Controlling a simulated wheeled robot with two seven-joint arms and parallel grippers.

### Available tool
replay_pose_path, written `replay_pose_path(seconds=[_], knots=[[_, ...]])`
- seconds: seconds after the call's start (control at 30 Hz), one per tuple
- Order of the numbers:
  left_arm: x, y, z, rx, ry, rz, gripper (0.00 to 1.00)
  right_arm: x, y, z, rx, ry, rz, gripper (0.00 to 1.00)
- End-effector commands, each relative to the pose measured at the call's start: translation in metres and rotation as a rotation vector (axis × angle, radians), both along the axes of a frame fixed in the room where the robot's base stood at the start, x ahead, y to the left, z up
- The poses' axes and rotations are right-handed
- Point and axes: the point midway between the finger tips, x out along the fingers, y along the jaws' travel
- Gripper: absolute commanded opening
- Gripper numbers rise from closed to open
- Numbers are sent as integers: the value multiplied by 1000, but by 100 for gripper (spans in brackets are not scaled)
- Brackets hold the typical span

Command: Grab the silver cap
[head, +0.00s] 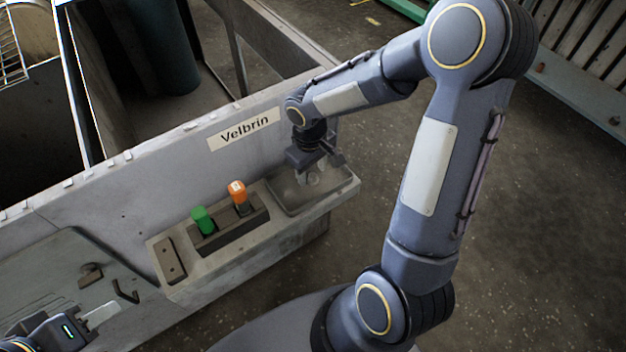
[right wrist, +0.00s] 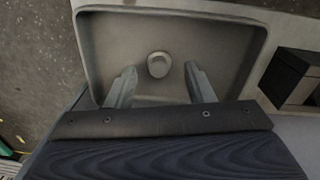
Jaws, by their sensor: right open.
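The silver cap (right wrist: 158,65) is a small round grey piece lying in a shallow grey tray (right wrist: 215,35). In the right wrist view it sits just beyond and between my right gripper's (right wrist: 158,80) two fingers, which are spread apart and empty. No contact with the cap shows. In the head view my right gripper (head: 315,176) points down over the tray (head: 283,196) at the right end of the ledge; I cannot make out the cap clearly there. My left gripper (head: 103,315) is at the lower left, away from the tray, its finger opening unclear.
A dark holder (head: 228,232) beside the tray bears a green piece (head: 202,219) and an orange piece (head: 238,195). A dark slotted plate (head: 170,261) lies further left. A wall labelled "Velbrin" (head: 244,129) rises behind the ledge. Open floor lies to the right.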

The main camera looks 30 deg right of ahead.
Motion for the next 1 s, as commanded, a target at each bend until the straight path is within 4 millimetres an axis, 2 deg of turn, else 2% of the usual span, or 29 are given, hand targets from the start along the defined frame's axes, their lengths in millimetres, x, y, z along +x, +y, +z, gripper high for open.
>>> replay_pose_path(seconds=[0.03, 0.1, 0.37, 0.7, 1.0], knots=[[0, 0, -4, 0, 0, 0, 36, 0, 0, -8, 1, 1, 0, 48], [0, 0, -5, 0, 0, 0, 36, 0, 0, -13, 2, 1, -1, 48], [0, 0, -4, 0, 0, 0, 36, 0, 0, -14, 2, -1, -2, 48], [0, 0, -4, 0, 0, 0, 36, 0, -1, -13, 2, -1, -1, 4], [0, 0, -4, 0, 0, 0, 36, 0, -1, -14, 2, 0, -2, 1]])
